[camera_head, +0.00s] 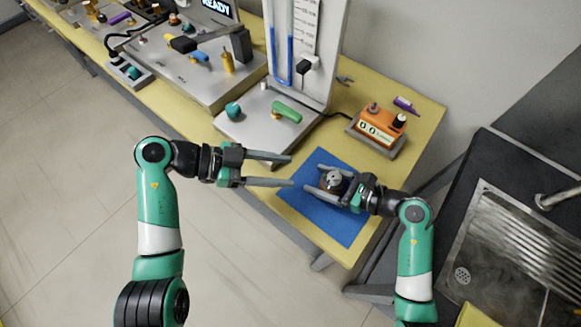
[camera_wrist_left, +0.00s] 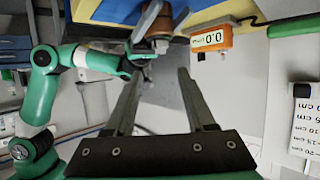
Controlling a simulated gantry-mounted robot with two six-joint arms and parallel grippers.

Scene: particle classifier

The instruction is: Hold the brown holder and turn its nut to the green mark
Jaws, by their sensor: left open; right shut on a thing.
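The brown holder (camera_head: 328,190) stands on the blue mat (camera_head: 342,230), with a round grey metal nut (camera_head: 334,178) on top. My right gripper (camera_head: 313,178) is shut on the holder, one finger on each side of it. My left gripper (camera_head: 291,171) is open and empty, to the left of the holder, its fingers pointing at it. The left wrist view shows the brown holder (camera_wrist_left: 160,24) beyond my left fingertips (camera_wrist_left: 160,73). I cannot make out a green mark on the holder.
An orange device with a display (camera_head: 378,128) stands behind the mat. A purple-capped item (camera_head: 406,105) lies behind it. The gauge stand with blue tubes (camera_head: 272,125) is behind my left gripper. The mat's front part is clear. A sink (camera_head: 510,250) is at the right.

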